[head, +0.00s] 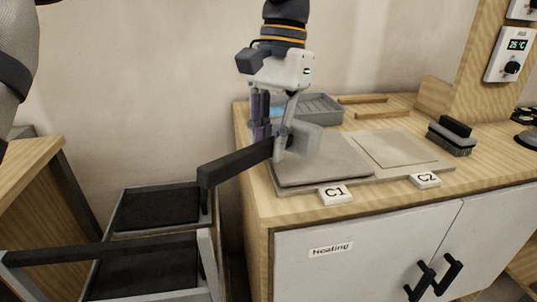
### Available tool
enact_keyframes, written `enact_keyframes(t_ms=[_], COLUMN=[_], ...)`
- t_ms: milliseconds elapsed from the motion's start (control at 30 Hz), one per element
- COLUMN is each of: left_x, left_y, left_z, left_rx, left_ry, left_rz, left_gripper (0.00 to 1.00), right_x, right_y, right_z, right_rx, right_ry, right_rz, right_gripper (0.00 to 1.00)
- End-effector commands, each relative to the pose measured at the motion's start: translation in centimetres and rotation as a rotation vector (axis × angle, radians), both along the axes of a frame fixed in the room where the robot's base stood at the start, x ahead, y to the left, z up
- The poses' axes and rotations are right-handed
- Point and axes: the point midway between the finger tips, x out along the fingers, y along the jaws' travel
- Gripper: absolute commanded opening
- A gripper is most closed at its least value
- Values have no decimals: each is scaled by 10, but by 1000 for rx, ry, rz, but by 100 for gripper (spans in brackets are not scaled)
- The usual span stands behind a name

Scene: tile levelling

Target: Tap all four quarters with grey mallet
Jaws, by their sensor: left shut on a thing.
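My left gripper (274,135) comes down from the top middle and is shut on the grey mallet. The mallet's dark handle (228,168) points toward the lower left, past the counter's left edge. Its grey head (305,139) is over the back left part of the grey tile (335,168) by the C1 label (335,194). I cannot tell whether the head touches the tile. A beige tile (397,148) lies to the right, behind the C2 label (425,180). My right gripper is not in view.
A grey tray (322,108) and wooden strips (362,100) lie at the back of the counter. A grey block with a black grip (452,138) stands right of the tiles. A black-lined cart (150,210) stands at lower left.

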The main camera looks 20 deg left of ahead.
Motion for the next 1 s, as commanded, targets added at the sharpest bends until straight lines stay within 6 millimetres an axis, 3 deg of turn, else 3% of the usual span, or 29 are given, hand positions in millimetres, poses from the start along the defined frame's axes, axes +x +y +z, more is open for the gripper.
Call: enact_keyframes(t_ms=[233, 400, 733, 1000], left_x=[0, 0, 1, 1], left_y=[0, 0, 0, 0], left_z=[-6, -56, -9, -3], left_rx=[1, 1, 0, 0], left_ry=[5, 5, 0, 3], left_rz=[0, 0, 1, 0], left_gripper=[0, 0, 0, 0], right_x=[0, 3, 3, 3], right_y=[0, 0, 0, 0], right_z=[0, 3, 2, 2], right_rx=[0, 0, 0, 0], right_ry=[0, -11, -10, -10], right_rz=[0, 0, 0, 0], right_gripper=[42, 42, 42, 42])
